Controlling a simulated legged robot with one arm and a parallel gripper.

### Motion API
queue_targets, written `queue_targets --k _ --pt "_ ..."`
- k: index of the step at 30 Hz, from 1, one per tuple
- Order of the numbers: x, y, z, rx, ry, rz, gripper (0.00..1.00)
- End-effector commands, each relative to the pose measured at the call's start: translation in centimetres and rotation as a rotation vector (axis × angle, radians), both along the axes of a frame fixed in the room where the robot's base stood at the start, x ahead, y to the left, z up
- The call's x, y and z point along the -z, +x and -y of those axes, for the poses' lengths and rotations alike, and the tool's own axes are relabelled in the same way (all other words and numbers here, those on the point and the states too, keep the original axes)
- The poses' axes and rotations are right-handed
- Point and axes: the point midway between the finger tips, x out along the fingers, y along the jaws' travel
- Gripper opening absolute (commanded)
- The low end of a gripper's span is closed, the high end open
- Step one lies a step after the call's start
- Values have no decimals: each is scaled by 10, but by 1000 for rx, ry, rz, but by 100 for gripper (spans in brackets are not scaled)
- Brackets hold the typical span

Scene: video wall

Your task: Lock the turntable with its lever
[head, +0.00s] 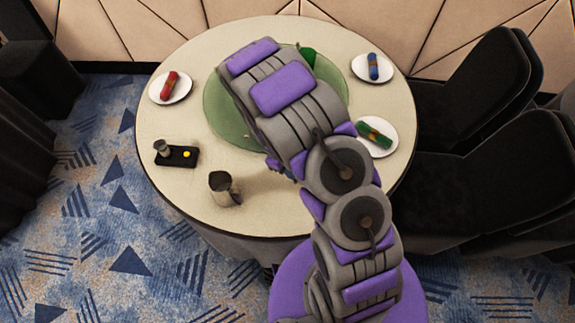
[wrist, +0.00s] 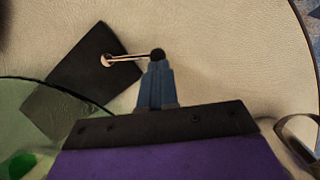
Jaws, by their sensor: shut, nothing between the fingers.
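In the wrist view the lever (wrist: 130,57) is a thin metal rod with a black ball knob (wrist: 157,54). It runs right from a pivot on a dark square plate (wrist: 88,62). The turntable (wrist: 30,118) is green clear glass, and its edge overlaps the plate's lower part. My gripper (wrist: 156,72) is shut and empty, its blue fingertips just below the knob; I cannot tell whether they touch it. In the head view the turntable (head: 222,112) lies on the round table, partly behind my arm. The lever and fingertips are hidden there.
Black chairs (head: 500,150) stand at the right.

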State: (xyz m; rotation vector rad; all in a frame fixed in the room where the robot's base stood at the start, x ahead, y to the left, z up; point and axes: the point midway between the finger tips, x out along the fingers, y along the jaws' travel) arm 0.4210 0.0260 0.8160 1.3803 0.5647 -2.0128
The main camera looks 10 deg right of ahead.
Motion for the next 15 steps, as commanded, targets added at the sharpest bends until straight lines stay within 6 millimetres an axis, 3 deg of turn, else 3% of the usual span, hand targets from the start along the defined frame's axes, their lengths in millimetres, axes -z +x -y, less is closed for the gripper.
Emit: queue_targets --k 15 --pt "-3 -31 22 -454 0 -4 0"
